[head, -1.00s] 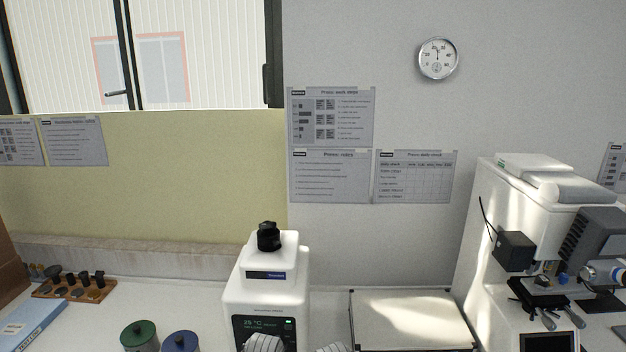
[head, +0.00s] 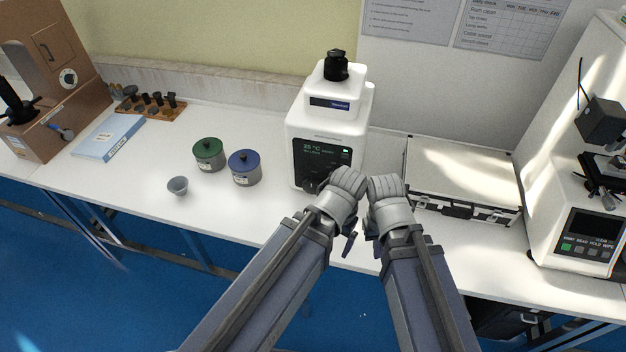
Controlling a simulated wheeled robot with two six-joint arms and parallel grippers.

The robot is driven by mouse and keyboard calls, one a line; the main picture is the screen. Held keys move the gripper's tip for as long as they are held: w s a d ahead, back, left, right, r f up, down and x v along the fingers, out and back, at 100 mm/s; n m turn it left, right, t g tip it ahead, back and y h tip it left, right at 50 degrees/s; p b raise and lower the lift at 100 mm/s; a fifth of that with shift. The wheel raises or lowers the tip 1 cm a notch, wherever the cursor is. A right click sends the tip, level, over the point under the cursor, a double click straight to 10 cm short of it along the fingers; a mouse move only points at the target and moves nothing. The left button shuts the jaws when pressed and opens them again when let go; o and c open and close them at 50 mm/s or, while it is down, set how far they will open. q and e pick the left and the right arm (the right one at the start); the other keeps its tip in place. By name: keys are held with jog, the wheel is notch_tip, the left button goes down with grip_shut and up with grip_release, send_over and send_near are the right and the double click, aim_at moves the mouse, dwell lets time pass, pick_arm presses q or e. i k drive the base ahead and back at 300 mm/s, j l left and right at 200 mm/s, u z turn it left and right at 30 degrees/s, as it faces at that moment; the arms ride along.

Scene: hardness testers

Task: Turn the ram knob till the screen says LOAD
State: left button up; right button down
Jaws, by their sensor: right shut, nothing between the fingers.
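A white tester (head: 326,130) stands on the bench at the middle. A black knob (head: 337,66) sits on its top, and a dark round part (head: 311,186) shows low on its front, partly behind my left gripper. I cannot tell for certain which one is the ram knob. The tester's dark screen (head: 322,155) shows "25 °C" in green; the smaller line is too small to read surely. My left gripper (head: 348,183) is in front of the tester's lower right corner, its jaws unclear. My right gripper (head: 386,189) is beside it, shut and empty. Neither visibly touches the knob on top.
Left of the tester stand a green-lidded pot (head: 208,155), a blue-lidded pot (head: 244,168) and a small grey cup (head: 178,187). A flat case (head: 462,170) lies to the right, near a larger white machine (head: 560,130). Bare bench lies left of my arms.

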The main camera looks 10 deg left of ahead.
aim_at(310, 186)
jog(key=k+l, duration=0.15)
jog(key=k, duration=0.25)
jog(key=k+l, duration=0.1)
jog(key=k, duration=0.3)
